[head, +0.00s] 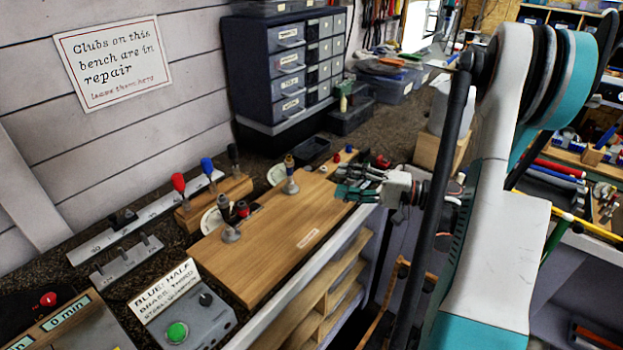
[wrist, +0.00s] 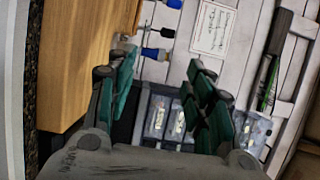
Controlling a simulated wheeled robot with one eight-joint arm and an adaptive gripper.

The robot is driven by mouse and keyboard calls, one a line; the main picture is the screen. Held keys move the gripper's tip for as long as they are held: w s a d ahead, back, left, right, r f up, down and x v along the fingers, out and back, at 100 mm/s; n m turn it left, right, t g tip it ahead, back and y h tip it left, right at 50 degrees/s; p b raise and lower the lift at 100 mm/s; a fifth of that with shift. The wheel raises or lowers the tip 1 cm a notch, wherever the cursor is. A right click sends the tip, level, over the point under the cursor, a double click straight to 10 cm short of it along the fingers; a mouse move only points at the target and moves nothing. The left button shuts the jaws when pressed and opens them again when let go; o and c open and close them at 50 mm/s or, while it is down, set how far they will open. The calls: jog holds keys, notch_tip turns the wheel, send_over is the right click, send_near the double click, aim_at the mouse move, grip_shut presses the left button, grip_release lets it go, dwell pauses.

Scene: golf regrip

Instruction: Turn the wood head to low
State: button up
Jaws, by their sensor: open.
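A wooden board (head: 292,232) lies on the bench and carries two upright fittings with grey round bases. The near fitting (head: 231,232) has a dark top, and the far fitting (head: 290,182) has a brass-coloured top. A pale rounded plate (head: 212,220) sits beside the near one, and another pale plate (head: 275,174) beside the far one. I cannot tell which is the wood head or read any low mark. My gripper (head: 352,184) is open and empty over the board's far right end, right of the far fitting. Its spread green fingers show in the wrist view (wrist: 163,73).
Red (head: 178,182), blue (head: 207,165) and black handles stand in a wooden block behind the board. A control box (head: 188,318) with a green button is in front. A drawer cabinet (head: 290,68) stands at the back. The board's right half is mostly clear.

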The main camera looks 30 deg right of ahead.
aim_at(312, 177)
jog(key=b+x, duration=0.1)
jog(key=x, duration=0.8)
grip_shut()
